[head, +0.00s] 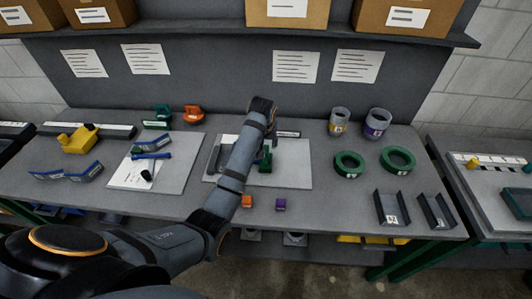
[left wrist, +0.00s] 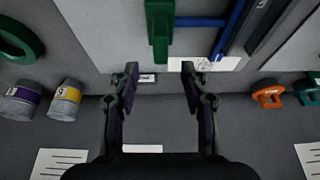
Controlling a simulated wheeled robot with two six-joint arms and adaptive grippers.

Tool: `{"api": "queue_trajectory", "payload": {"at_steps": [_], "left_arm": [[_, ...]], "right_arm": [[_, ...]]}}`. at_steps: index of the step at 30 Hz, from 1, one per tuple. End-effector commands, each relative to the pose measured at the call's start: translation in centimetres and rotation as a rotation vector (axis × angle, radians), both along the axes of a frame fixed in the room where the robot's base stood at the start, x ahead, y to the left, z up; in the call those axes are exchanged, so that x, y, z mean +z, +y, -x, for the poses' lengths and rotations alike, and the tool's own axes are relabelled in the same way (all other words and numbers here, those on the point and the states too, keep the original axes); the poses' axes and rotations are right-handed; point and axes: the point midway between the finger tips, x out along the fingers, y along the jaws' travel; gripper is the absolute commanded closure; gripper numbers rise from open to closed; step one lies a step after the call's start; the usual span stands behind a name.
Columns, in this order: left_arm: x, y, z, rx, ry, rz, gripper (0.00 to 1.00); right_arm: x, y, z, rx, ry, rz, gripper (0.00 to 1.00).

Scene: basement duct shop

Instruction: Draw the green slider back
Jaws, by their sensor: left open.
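The green slider (head: 265,160) stands on the pale board (head: 298,178) in the middle of the bench, partly hidden by my left arm in the head view. In the left wrist view the green slider (left wrist: 160,30) is an upright-looking green piece beyond my fingertips, roughly in line with the gap between them. My left gripper (left wrist: 160,72) is open and empty, with no visible contact with the slider. In the head view it is mostly hidden behind my own wrist. A small label (head: 287,134) lies at the board's back edge. My right gripper is not in view.
A blue bar (left wrist: 232,28) and a dark channel (head: 215,158) lie beside the slider. Green rings (head: 397,159), cans (head: 377,123) and grey brackets (head: 390,206) stand to the right. Orange (head: 247,201) and purple (head: 280,204) blocks sit at the front. A shelf (head: 300,30) overhangs the back.

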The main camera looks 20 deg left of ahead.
Motion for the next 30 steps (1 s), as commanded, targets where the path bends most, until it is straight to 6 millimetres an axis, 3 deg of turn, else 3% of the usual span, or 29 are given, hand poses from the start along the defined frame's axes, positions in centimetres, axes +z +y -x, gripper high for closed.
{"api": "queue_trajectory", "payload": {"at_steps": [5,13,18,30], "left_arm": [[-1.3,0.2,-0.5,-0.001,0.002,-0.001,0.55],[-6.7,0.9,-2.5,-0.001,0.003,-0.001,0.55],[-8.9,1.2,-3.4,-0.001,0.0,0.0,0.55],[-9.7,1.3,-3.7,-0.001,-0.002,0.0,0.57]], "right_arm": [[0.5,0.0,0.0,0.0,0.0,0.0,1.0],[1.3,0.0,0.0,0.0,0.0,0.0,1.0],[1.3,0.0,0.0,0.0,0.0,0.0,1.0],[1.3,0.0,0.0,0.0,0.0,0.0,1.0]]}}
